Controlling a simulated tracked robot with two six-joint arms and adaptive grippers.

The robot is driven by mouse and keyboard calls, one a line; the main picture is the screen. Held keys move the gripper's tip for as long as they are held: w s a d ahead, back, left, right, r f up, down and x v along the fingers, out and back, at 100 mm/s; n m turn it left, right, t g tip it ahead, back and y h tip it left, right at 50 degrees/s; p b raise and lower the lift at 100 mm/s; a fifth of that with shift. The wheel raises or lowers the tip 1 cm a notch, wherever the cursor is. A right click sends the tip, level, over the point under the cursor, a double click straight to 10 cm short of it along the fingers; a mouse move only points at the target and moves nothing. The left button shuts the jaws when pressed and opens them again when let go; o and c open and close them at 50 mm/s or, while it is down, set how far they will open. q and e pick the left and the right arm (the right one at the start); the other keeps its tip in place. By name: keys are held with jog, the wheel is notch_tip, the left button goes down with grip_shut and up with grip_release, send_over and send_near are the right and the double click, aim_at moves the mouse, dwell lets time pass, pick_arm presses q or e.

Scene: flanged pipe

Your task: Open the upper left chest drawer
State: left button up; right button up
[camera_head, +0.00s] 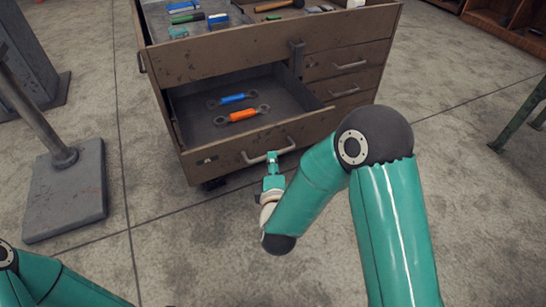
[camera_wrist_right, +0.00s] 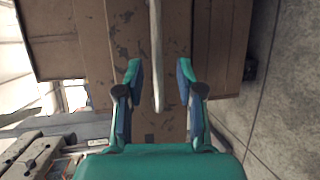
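The brown metal chest (camera_head: 240,55) stands at the top centre of the head view. Its left drawer (camera_head: 210,157) below the top tray is pulled out, with a blue wrench (camera_head: 232,99) and an orange wrench (camera_head: 242,115) inside. The drawer's bar handle (camera_head: 252,160) is on its front. My right gripper (camera_head: 273,168) is at this handle. In the right wrist view, the two fingers of the right gripper (camera_wrist_right: 160,82) are apart, with the handle (camera_wrist_right: 156,50) between them and a gap on each side. My left arm shows at the lower left; its gripper is out of view.
Tools lie in the chest's open top tray (camera_head: 215,48). Smaller closed drawers (camera_head: 352,66) are at the right of the chest. A grey post base (camera_head: 65,192) stands at left and a green stand leg (camera_head: 520,115) at right. The concrete floor in front is clear.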

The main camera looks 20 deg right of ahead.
jog(key=v, duration=0.3)
dwell(0.5)
